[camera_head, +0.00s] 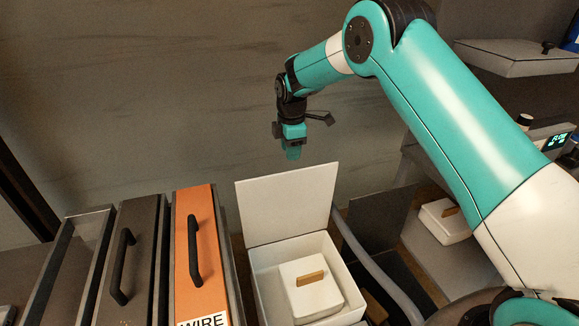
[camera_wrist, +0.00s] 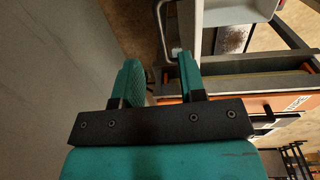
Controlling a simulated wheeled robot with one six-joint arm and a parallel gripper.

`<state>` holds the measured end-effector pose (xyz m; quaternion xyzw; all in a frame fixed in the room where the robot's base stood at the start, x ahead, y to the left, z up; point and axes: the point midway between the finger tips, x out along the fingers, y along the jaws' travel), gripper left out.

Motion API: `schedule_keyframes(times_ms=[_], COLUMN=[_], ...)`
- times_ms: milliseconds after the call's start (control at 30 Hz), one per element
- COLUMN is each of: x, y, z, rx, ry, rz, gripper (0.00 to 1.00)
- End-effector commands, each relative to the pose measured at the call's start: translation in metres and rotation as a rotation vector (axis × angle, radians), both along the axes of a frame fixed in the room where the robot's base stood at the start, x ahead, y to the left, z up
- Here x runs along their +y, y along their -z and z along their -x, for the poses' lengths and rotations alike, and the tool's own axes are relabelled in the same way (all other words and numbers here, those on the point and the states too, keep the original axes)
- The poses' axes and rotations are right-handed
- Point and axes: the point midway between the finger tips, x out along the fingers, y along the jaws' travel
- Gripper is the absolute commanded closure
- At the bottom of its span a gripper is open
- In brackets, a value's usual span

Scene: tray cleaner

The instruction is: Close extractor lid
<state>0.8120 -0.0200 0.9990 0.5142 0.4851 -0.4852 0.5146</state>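A white box (camera_head: 265,285) stands open at the lower middle of the head view. Its square white lid (camera_head: 288,205) stands raised along the back edge. Inside sits a smaller white container (camera_head: 315,296) with a wooden handle (camera_head: 310,278). My gripper (camera_head: 292,152) points down above and behind the lid's top edge, apart from it in the picture. In the wrist view my gripper (camera_wrist: 160,80) has its two teal fingers spread, with nothing visible held between them. No label shows which thing is the extractor.
An orange drawer (camera_head: 187,245) marked WIRE and a dark drawer (camera_head: 137,250) with black handles stand left of the box. At right are a grey curved rail (camera_head: 375,268), another white container (camera_head: 445,222), a lit display (camera_head: 556,141) and a raised flat panel (camera_head: 515,58).

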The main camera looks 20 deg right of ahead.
Motion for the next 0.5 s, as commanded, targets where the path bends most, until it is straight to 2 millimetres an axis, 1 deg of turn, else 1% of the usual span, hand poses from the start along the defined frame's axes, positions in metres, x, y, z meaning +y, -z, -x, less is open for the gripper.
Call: schedule_keyframes(times_ms=[33,100,300,400,500], x=[0.0,0.0,0.0,0.0,0.0], y=[0.011,0.026,0.061,0.071,0.076], z=[0.0,-0.001,-0.003,-0.004,-0.005], rx=[0.006,0.005,0.002,0.0,-0.001], ry=[0.0,0.0,0.0,0.0,0.001], rz=[0.001,0.0,0.0,0.0,-0.001], gripper=[0.62,0.62,0.62,0.62,0.62])
